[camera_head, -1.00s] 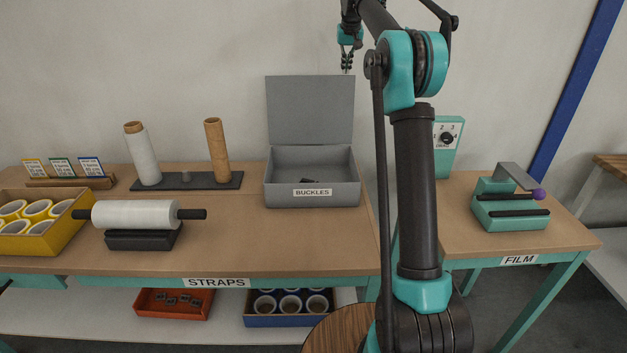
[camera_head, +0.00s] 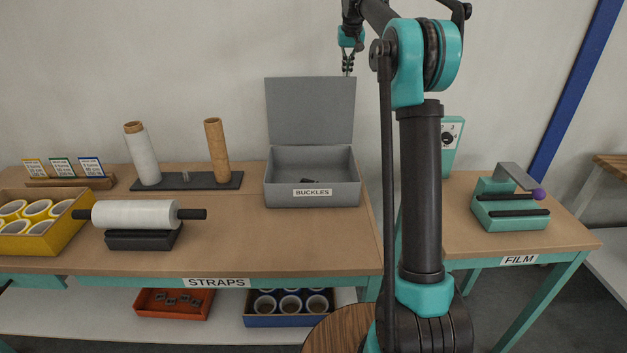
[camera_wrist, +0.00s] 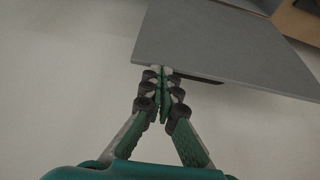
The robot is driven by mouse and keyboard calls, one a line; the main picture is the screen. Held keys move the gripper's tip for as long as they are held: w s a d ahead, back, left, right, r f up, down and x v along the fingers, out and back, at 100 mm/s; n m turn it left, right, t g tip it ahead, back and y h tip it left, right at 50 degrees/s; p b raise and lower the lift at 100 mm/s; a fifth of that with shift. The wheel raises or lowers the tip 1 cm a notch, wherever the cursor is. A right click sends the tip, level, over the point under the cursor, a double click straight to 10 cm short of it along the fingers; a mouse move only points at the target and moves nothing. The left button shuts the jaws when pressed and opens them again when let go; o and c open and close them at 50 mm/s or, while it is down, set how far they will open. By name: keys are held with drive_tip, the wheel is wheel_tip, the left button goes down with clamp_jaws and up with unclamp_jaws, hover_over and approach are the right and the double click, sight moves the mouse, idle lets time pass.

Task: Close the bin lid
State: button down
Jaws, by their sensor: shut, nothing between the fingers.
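The grey bin labelled BUCKLES (camera_head: 312,178) stands on the wooden table with a small dark item inside. Its grey lid (camera_head: 310,110) stands open, nearly upright at the back of the bin. My gripper (camera_head: 347,72) is at the top right edge of the lid, pointing down, shut and empty. In the wrist view my gripper (camera_wrist: 160,72) is closed and overlaps the edge of the grey lid (camera_wrist: 225,45). I cannot tell whether it touches the lid.
To the left on the table (camera_head: 235,240) stand a white roll on a spindle (camera_head: 137,214), two upright rolls on a dark base and a yellow box of rolls (camera_head: 60,232). A teal device (camera_head: 510,205) is on the right table. The wall is close behind the lid.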

drive_tip(key=s, duration=0.8)
idle(1.5)
drive_tip(key=shift+s, duration=0.15)
wheel_tip(320, 180, up, 6)
idle(0.8)
drive_tip(key=shift+r, duration=0.15)
